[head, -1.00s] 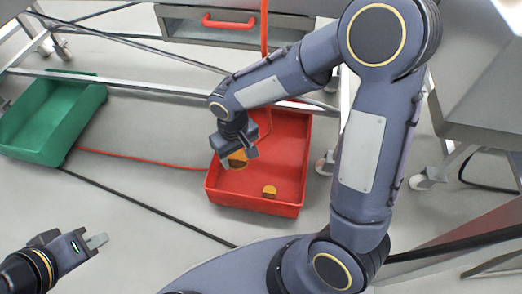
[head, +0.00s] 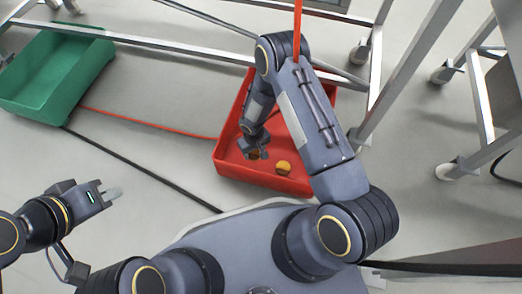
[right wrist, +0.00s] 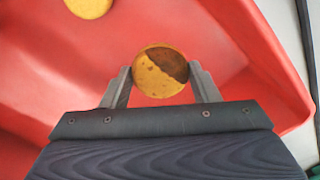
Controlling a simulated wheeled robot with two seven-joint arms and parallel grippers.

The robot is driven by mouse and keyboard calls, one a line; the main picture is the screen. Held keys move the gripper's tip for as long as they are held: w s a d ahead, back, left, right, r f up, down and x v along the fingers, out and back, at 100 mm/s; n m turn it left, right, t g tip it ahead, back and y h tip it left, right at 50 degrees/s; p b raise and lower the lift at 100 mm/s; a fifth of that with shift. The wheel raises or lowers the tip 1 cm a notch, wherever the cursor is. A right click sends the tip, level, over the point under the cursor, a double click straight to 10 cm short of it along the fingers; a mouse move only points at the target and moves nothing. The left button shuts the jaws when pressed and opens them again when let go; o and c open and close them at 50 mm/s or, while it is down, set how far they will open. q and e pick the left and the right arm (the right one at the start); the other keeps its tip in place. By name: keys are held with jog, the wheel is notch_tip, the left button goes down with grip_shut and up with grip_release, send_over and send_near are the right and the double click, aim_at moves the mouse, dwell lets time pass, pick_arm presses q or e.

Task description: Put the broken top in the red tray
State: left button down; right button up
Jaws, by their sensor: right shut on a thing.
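The red tray (head: 238,172) stands on the floor. My right gripper (head: 255,152) is inside its outline, low over its left part. In the right wrist view, this gripper (right wrist: 161,85) is shut on a round with a broken top (right wrist: 158,83), yellow with a dark brown patch exposed at the upper right. The red tray (right wrist: 60,75) lies behind it. I cannot tell whether the held round touches the tray floor. My left gripper (head: 110,192) is at the lower left, well away from the tray; its jaw gap is not clear.
Another yellow round (head: 284,168) lies in the red tray, right of my right gripper; it also shows in the right wrist view (right wrist: 90,7). A green tray (head: 50,75) stands at the upper left. Metal frames on castors stand behind and right. Cables cross the floor.

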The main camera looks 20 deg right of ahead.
aim_at(254, 152)
notch_tip(254, 152, down, 7)
jog(key=b, duration=0.2)
jog(key=shift+b, duration=0.4)
jog(key=shift+r, duration=0.1)
jog(key=o, duration=0.7)
notch_tip(254, 152, up, 12)
jog(key=p, duration=0.5)
jog(key=shift+r, duration=0.1)
